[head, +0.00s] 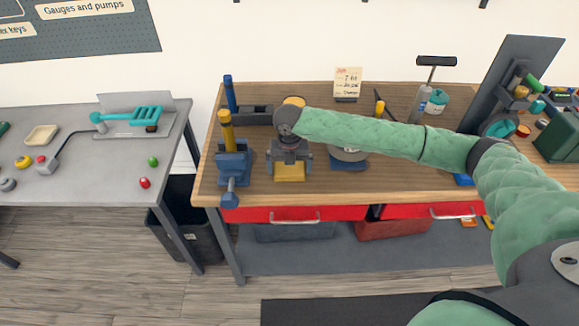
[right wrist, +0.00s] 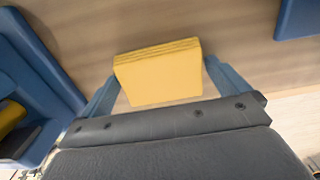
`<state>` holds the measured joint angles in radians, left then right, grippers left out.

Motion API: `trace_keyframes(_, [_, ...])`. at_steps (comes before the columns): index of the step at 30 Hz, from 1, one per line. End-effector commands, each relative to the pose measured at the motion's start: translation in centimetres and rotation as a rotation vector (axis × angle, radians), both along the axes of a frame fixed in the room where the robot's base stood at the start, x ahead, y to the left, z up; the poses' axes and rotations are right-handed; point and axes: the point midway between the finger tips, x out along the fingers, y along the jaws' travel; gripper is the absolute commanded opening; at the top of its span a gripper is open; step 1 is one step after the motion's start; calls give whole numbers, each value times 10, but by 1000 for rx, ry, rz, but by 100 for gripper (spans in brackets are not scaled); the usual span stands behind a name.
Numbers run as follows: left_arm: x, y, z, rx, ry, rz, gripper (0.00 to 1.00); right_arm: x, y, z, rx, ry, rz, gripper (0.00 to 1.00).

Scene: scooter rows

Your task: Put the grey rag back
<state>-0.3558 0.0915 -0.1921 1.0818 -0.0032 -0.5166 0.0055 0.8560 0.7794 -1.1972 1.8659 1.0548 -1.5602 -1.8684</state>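I cannot make out a grey rag in either view. My right gripper (head: 289,162) points down over the front left of the wooden bench. A yellow block-like thing (right wrist: 160,76) with a layered edge lies between its two blue fingers in the right wrist view. It also shows below the gripper in the head view (head: 289,173). The fingers stand wide apart, close to its sides; I cannot tell whether they press on it. My right forearm hides part of the bench. My left gripper is out of view.
A blue vise (head: 233,165) stands just left of the gripper. A round-topped thing on a blue base (head: 349,161) is to the right. A dark leaning panel (head: 510,83) holds tools. Red drawers (head: 295,214) run under the wooden bench (head: 340,188). A grey table (head: 80,190) is at left.

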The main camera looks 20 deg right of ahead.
Motion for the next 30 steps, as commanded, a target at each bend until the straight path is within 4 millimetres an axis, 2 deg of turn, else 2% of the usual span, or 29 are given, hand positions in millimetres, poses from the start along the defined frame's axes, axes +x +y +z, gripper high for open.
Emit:
trace_keyframes(7, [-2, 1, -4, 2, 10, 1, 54, 0, 0, 7, 0, -1, 1, 100])
trace_keyframes(9, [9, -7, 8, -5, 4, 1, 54, 1, 0, 14, -1, -2, 0, 100])
trace_keyframes(16, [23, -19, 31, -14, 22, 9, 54, 1, 0, 48, 0, -2, 0, 100])
trace_keyframes(24, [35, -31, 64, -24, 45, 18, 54, 0, 1, 91, 1, -2, 0, 100])
trace_keyframes(30, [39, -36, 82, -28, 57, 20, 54, 0, 0, 114, 0, -1, 0, 100])
